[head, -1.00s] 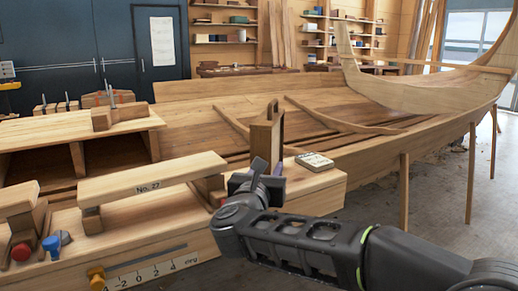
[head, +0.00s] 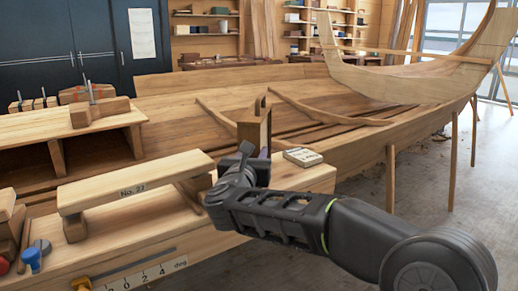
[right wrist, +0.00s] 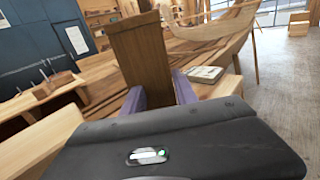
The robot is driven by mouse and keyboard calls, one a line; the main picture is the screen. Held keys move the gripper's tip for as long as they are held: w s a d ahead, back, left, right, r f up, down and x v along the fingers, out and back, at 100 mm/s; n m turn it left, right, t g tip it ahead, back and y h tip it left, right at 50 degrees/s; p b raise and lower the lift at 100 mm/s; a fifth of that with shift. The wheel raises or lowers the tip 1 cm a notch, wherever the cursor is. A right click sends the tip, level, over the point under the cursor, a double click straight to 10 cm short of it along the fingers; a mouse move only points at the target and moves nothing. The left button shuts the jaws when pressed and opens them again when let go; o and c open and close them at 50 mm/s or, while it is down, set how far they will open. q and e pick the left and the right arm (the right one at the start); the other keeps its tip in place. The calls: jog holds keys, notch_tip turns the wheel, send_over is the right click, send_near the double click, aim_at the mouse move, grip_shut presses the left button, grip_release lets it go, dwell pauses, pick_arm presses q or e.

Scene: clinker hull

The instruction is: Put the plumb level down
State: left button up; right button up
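The plumb level (head: 255,128) is an upright wooden piece, seen above the right end of the workbench in the head view. In the right wrist view it shows as a brown board (right wrist: 142,52) standing between the purple fingers. My right gripper (head: 252,166) is shut on its lower part. The gripper also shows in the right wrist view (right wrist: 158,98). The hand hides the foot of the plumb level, so I cannot tell whether it touches the bench. My left gripper is not in view.
The workbench (head: 130,235) bears a raised plank marked No. 27 (head: 135,184) and a degree scale (head: 145,277). The clinker hull (head: 360,150) stands behind. A blue knob (head: 32,260) is at lower left.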

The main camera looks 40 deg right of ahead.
aim_at(259, 144)
jog(key=shift+w+d, duration=0.2)
jog(key=shift+d, duration=0.05)
jog(key=p+x, duration=0.1)
jog(key=x, duration=0.5)
dwell(0.7)
grip_shut()
dwell(1.3)
